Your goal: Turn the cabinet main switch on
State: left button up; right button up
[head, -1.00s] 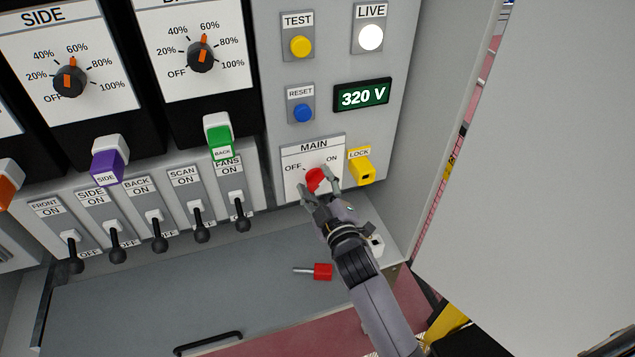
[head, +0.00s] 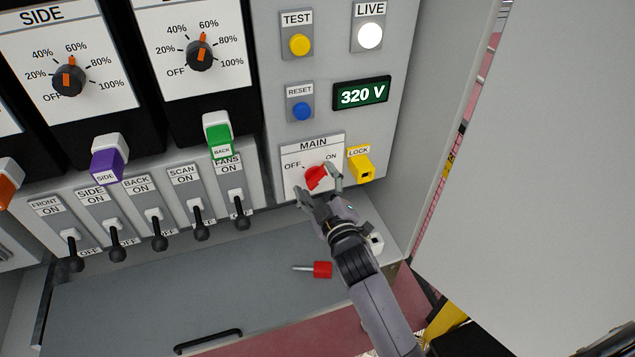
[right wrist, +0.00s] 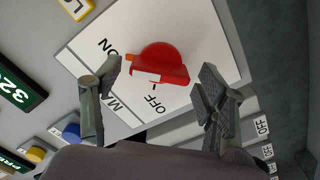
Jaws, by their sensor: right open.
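The MAIN switch is a red knob (head: 316,177) on a white plate (head: 292,184) marked OFF at left and ON at right. The knob's grip slants up toward the ON side. In the right wrist view the knob (right wrist: 160,67) has an orange tip at its end nearest ON. My right gripper (head: 318,183) is open in front of the plate, its fingers spread on either side of the knob. In the right wrist view a gap shows between the knob and both fingers of the gripper (right wrist: 160,88).
The LIVE lamp (head: 370,36) is white and the display (head: 362,93) reads 320 V. A yellow LOCK block (head: 362,168) sits close right of the plate. A red-handled tool (head: 322,269) lies on the grey ledge below. Toggle switches (head: 240,212) line the left.

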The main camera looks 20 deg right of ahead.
jog(key=shift+s, duration=0.2)
jog(key=s, duration=1.1)
jog(key=shift+s+d, duration=0.2)
jog(key=shift+s, duration=0.15)
